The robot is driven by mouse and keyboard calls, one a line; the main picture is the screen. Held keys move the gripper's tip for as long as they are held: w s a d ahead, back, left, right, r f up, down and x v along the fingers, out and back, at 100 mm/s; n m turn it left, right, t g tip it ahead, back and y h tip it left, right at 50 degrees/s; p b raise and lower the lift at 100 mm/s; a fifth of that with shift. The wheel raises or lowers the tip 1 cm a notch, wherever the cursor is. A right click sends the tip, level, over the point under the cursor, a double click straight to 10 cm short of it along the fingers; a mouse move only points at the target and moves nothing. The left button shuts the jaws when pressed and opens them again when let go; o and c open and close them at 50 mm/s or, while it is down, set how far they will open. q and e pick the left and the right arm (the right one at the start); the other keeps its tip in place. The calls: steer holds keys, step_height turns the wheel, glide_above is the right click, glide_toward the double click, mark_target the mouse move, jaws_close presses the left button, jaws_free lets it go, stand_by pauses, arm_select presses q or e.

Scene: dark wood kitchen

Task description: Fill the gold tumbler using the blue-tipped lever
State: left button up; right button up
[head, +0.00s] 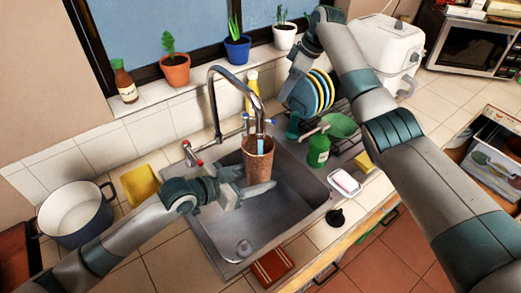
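The gold tumbler (258,165), a brownish-gold textured cup, is upright under the curved spout of the faucet (214,90), over the sink. A pale blue streak that looks like water shows at its mouth. My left gripper (250,183) has its fingers on either side of the tumbler's lower part and appears shut on it. The blue-tipped lever (273,120) is at the right of the faucet, just behind the spout. The red-tipped lever (188,146) is at the left. My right gripper (288,130) is beside the blue-tipped lever; its fingers are too small to read.
The sink (215,235) lies below the tumbler. A yellow sponge (140,185) and a pot (75,212) are at the left.

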arm_select(q)
steer(key=s+a, duration=0.1)
steer(key=a, duration=0.1)
steer(key=s+a, duration=0.1)
steer(key=a, duration=0.1)
steer(key=s+a, duration=0.1)
steer(key=s, duration=0.1)
steer(key=shift+s+a+r, duration=0.1)
steer(key=shift+a+r, duration=0.05)
steer(key=shift+a, duration=0.25)
steer(key=shift+d, duration=0.1)
arm_select(e)
steer(key=shift+o, duration=1.1)
steer(key=n, duration=1)
steer(key=s+a+n+t, duration=0.1)
steer(key=n, duration=1)
steer(key=s+n+h, duration=0.1)
steer(key=n, duration=0.9)
steer(key=shift+a, duration=0.15)
steer(key=shift+w+f+n, duration=0.1)
steer(key=shift+f+n, duration=0.05)
steer(key=shift+n, duration=0.15)
